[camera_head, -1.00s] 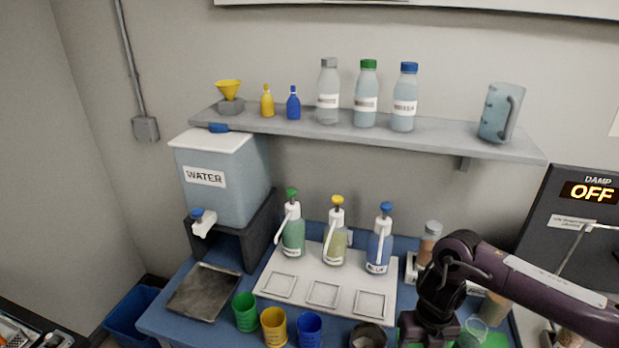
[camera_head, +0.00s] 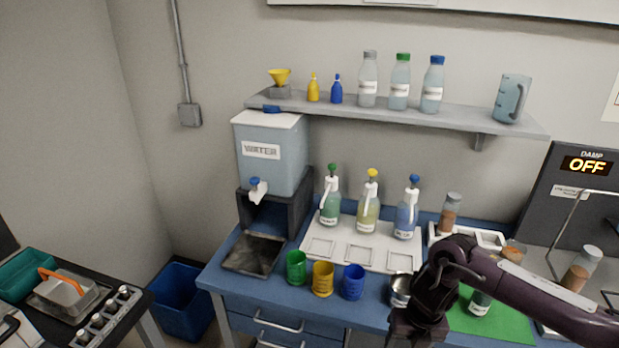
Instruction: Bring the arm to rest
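One dark purple arm of mine, my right arm, comes in from the right edge. Its elbow is bent and its wrist points down in front of the blue bench (camera_head: 262,295). Its wrist end is at the bottom of the picture, and I cannot make out fingertips there. A metal cup (camera_head: 400,290) stands just left of this wrist, and I cannot tell whether they touch. My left arm and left gripper are not in view.
Green (camera_head: 296,267), yellow (camera_head: 322,279) and blue (camera_head: 353,282) cups stand along the bench's front. Pump bottles stand behind on a white tray (camera_head: 352,255). A jar (camera_head: 480,301) stands on a green mat (camera_head: 498,325) close to my arm. A dark cart (camera_head: 62,335) stands left.

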